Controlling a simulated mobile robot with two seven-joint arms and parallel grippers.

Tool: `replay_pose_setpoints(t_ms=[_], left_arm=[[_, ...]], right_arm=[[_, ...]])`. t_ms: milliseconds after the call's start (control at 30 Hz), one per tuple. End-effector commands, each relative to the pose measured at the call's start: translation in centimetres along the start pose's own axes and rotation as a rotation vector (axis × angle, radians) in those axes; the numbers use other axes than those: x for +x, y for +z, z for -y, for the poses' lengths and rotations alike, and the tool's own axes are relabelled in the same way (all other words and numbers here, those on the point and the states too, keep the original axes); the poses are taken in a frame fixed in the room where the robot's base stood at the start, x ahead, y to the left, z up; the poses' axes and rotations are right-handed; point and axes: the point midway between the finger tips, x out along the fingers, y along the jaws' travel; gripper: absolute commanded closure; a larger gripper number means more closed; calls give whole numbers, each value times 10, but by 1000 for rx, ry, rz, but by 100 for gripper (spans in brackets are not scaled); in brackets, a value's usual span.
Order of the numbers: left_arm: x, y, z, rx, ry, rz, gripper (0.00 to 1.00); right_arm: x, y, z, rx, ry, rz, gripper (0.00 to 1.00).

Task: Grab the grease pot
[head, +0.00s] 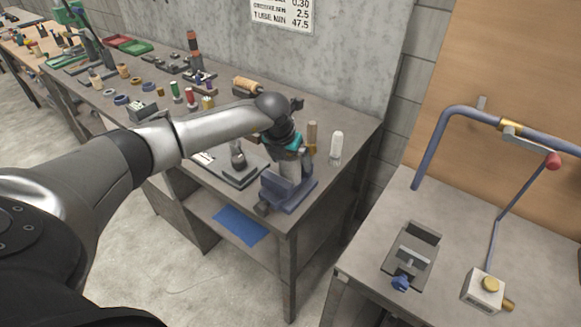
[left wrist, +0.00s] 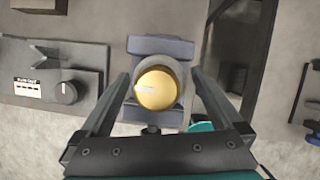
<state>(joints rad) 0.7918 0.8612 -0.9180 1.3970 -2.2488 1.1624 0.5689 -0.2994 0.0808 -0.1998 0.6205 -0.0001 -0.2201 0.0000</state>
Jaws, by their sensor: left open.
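A round yellow-topped pot (left wrist: 155,90) with a grey body, which looks like the grease pot, shows from above in the left wrist view. It appears to stand on a blue-grey vise (left wrist: 160,47). My left gripper (left wrist: 160,75) is open, with one finger on each side of the pot and visible gaps between. In the head view the left gripper (head: 288,165) points down over the vise (head: 295,196) at the bench's front corner. The arm and gripper partly hide the pot there. My right gripper is not in view.
A dark plate fixture with a knob (head: 238,160) lies left of the vise. A white bottle (head: 336,145) and a tan cylinder (head: 312,134) stand behind right. Spools and tools fill the bench's far left. The right bench holds a small clamp (head: 410,256) and a yellow-capped box (head: 484,290).

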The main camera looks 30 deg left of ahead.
Motion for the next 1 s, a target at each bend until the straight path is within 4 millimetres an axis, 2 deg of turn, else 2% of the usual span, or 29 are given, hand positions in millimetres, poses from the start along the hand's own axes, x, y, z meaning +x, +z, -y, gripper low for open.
replay_pose_setpoints(t_ms=[100,367,1000], left_arm=[[7,0,0,1,1,-1,0],[8,0,0,1,1,0,0],[7,0,0,0,1,0,72]], right_arm=[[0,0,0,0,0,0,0],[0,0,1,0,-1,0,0],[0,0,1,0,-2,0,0]])
